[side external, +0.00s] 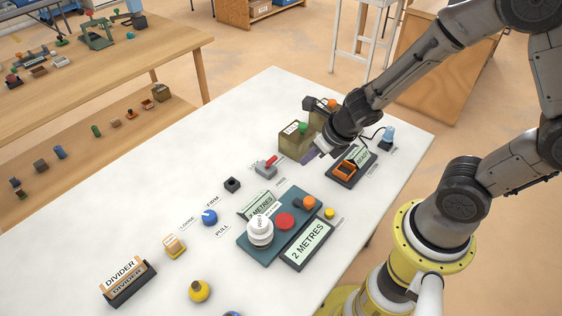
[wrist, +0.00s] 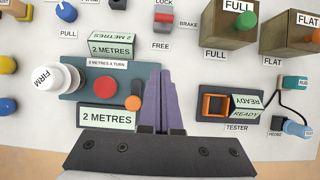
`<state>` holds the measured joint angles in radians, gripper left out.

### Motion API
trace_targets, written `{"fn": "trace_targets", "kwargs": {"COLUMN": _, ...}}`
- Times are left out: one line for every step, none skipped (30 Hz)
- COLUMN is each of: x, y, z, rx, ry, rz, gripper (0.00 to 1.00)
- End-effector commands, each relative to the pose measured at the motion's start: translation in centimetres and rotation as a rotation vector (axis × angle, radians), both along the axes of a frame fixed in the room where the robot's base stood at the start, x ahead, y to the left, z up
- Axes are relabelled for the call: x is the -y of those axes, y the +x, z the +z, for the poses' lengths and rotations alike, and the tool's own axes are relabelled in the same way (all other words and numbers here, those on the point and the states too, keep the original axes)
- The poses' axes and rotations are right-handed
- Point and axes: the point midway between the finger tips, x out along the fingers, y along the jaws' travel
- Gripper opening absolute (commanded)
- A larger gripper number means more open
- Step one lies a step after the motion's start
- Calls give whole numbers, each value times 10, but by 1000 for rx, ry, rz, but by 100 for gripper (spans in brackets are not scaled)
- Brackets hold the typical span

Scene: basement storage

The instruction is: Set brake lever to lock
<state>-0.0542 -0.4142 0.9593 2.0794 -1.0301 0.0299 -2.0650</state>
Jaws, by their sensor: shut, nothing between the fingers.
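The brake lever (side external: 266,169) is a small grey block with a red handle, standing on the white table left of my gripper in the side view. In the wrist view its red handle (wrist: 164,17) shows at the top edge, between the printed words LOCK and FREE, with BRAKE to its right. I cannot tell for sure which word the handle leans to. My gripper (side external: 313,152) is over the table, apart from the lever. In the wrist view its purple fingers (wrist: 159,72) are together with nothing between them.
A teal panel (wrist: 72,82) with a white knob, red button and 2 METRES signs lies left of my fingers. A tester (wrist: 216,105) with an orange frame is at right. Olive boxes (wrist: 230,32) stand beyond it. Bare table lies between the lever and my fingers.

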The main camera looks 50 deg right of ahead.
Motion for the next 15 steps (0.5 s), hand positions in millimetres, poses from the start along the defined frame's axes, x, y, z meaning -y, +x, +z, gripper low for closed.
{"fn": "trace_targets", "kwargs": {"x": 0, "y": 1, "z": -2, "rx": 0, "ry": 0, "rz": -1, "gripper": 0}}
{"fn": "trace_targets", "kwargs": {"x": 0, "y": 2, "z": -3, "rx": 0, "ry": 0, "rz": -1, "gripper": 0}}
{"fn": "trace_targets", "kwargs": {"x": 0, "y": 3, "z": -5, "rx": 0, "ry": 0, "rz": -1, "gripper": 0}}
{"fn": "trace_targets", "kwargs": {"x": 0, "y": 4, "z": -7, "rx": 0, "ry": 0, "rz": -1, "gripper": 0}}
{"fn": "trace_targets", "kwargs": {"x": 0, "y": 5, "z": -9, "rx": 0, "ry": 0, "rz": -1, "gripper": 0}}
{"fn": "trace_targets", "kwargs": {"x": 0, "y": 7, "z": -12, "rx": 0, "ry": 0, "rz": -1, "gripper": 0}}
{"fn": "trace_targets", "kwargs": {"x": 0, "y": 8, "z": -15, "rx": -1, "ry": 0, "rz": -1, "gripper": 0}}
{"fn": "trace_targets", "kwargs": {"x": 0, "y": 9, "z": -17, "rx": 0, "ry": 0, "rz": -1, "gripper": 0}}
{"fn": "trace_targets", "kwargs": {"x": 0, "y": 11, "z": -21, "rx": 0, "ry": 0, "rz": -1, "gripper": 0}}
{"fn": "trace_targets", "kwargs": {"x": 0, "y": 12, "z": -23, "rx": 0, "ry": 0, "rz": -1, "gripper": 0}}
{"fn": "trace_targets", "kwargs": {"x": 0, "y": 14, "z": -26, "rx": 0, "ry": 0, "rz": -1, "gripper": 0}}
{"fn": "trace_targets", "kwargs": {"x": 0, "y": 16, "z": -30, "rx": -1, "ry": 0, "rz": 0, "gripper": 0}}
{"fn": "trace_targets", "kwargs": {"x": 0, "y": 18, "z": -33, "rx": 0, "ry": 0, "rz": 0, "gripper": 0}}
{"fn": "trace_targets", "kwargs": {"x": 0, "y": 19, "z": -36, "rx": -1, "ry": 0, "rz": 0, "gripper": 0}}
{"fn": "trace_targets", "kwargs": {"x": 0, "y": 21, "z": -40, "rx": -1, "ry": 0, "rz": 0, "gripper": 0}}
